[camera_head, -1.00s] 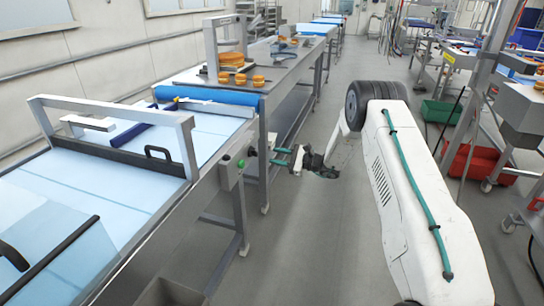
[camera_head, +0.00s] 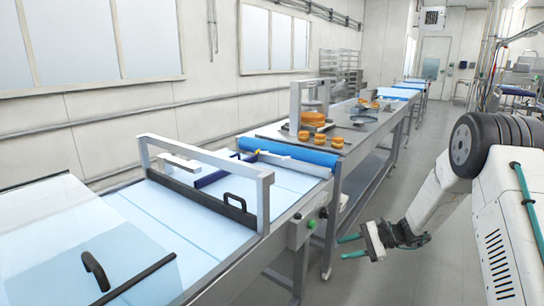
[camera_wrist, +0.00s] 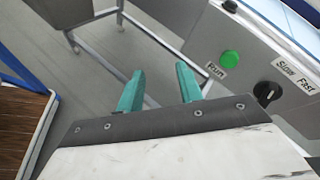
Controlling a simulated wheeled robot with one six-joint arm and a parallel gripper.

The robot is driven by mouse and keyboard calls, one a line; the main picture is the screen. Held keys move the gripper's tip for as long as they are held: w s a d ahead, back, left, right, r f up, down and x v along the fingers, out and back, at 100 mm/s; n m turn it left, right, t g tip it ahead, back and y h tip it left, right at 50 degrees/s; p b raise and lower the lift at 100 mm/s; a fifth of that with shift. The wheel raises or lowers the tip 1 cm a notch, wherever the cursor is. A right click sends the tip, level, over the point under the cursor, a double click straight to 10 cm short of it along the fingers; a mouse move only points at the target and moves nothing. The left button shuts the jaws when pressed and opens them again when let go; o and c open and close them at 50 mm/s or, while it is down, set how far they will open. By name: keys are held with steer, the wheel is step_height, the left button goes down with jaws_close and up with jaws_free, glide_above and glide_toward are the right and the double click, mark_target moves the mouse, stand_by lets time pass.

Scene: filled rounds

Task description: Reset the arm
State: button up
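My arm reaches down on the right side of the head view, with white links and a black joint. My gripper (camera_head: 343,248) hangs beside the front of the conveyor line, low over the floor side, with its teal fingers pointing left. In the wrist view, the two teal fingers (camera_wrist: 158,82) stand apart with nothing between them, so the gripper is open and empty. A grey control panel (camera_wrist: 245,62) with a green Run button (camera_wrist: 229,59) and a black Slow/Fast knob (camera_wrist: 266,93) is close to the right of the fingers.
The conveyor table (camera_head: 110,217) runs along the left, with a metal frame (camera_head: 264,205) over it. Behind stands a steel table (camera_head: 366,136) with orange rounds (camera_head: 313,119). The aisle floor (camera_head: 425,130) is clear. A brown board (camera_wrist: 18,125) with a blue frame shows left in the wrist view.

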steer(key=s+r+n+h, duration=0.4)
steer(key=s+r, duration=0.4)
steer(key=s, duration=0.6)
steer(key=s+d+r+n+h, duration=0.1)
steer(key=s+r+n+h, duration=0.3)
steer(key=s+r, duration=0.4)
steer(key=s+d+r+n+h, duration=0.1)
steer(key=s+r+n+h, duration=0.4)
steer(key=s, duration=1.4)
step_height(320, 180, up, 4)
steer(key=shift+s+r+h, duration=0.1)
steer(key=shift+s+h, duration=0.2)
steer(key=shift+s, duration=0.1)
